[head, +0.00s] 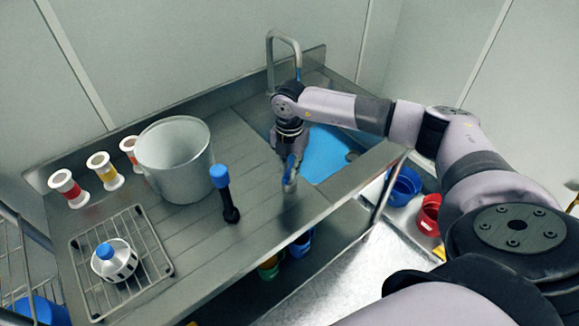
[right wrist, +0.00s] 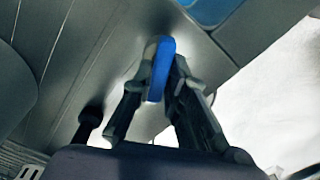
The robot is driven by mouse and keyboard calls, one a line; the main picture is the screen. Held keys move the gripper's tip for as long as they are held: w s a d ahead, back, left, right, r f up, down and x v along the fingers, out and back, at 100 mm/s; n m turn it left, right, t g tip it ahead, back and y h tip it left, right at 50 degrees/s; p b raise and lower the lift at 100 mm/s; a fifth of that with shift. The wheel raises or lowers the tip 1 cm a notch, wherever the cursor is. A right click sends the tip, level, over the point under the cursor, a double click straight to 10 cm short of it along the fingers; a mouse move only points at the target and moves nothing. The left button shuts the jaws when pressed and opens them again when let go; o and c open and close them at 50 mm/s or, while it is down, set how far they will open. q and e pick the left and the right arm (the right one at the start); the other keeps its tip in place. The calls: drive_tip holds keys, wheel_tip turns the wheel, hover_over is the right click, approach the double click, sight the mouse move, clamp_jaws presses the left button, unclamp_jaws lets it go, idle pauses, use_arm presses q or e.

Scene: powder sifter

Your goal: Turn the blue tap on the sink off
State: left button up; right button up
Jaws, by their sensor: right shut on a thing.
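The sink (head: 352,156) is at the right end of the steel counter, and a flat blue area (head: 325,150) fills most of it. The grey curved spout (head: 284,37) rises behind it, with a blue part (head: 298,74) low at its right side, partly hidden by my right arm. My right gripper (head: 290,165) points down over the counter at the sink's left edge, apart from the spout. In the right wrist view its fingers are shut on a small blue piece with a grey side (right wrist: 161,68). I cannot tell what this piece is. My left gripper is not in view.
On the steel counter (head: 262,205) stand a grey bucket (head: 175,160), a black tool with a blue top (head: 225,192), several spools (head: 68,188) and a wire rack (head: 150,245) holding a white and blue item (head: 115,260). Blue (head: 404,184) and red (head: 429,212) containers are lower right.

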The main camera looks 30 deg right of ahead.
clamp_jaws()
drive_tip(key=n+b, duration=0.2)
drive_tip(key=n, duration=0.1)
drive_tip(key=shift+f+b, duration=0.15)
drive_tip(key=shift+b, duration=0.2)
drive_tip(key=n+b, duration=0.2)
drive_tip(key=n, duration=0.1)
drive_tip(key=shift+n+b, duration=0.3)
drive_tip(key=shift+b, duration=0.1)
drive_tip(key=n+b, duration=0.2)
drive_tip(key=n, duration=0.2)
drive_tip(key=shift+b, duration=0.35)
drive_tip(key=shift+n+b, duration=0.5)
drive_tip(key=shift+n, duration=0.4)
drive_tip(key=shift+r+n, duration=0.25)
drive_tip(key=shift+n, duration=0.05)
drive_tip(key=o, duration=0.7)
unclamp_jaws()
drive_tip(key=shift+f, duration=0.1)
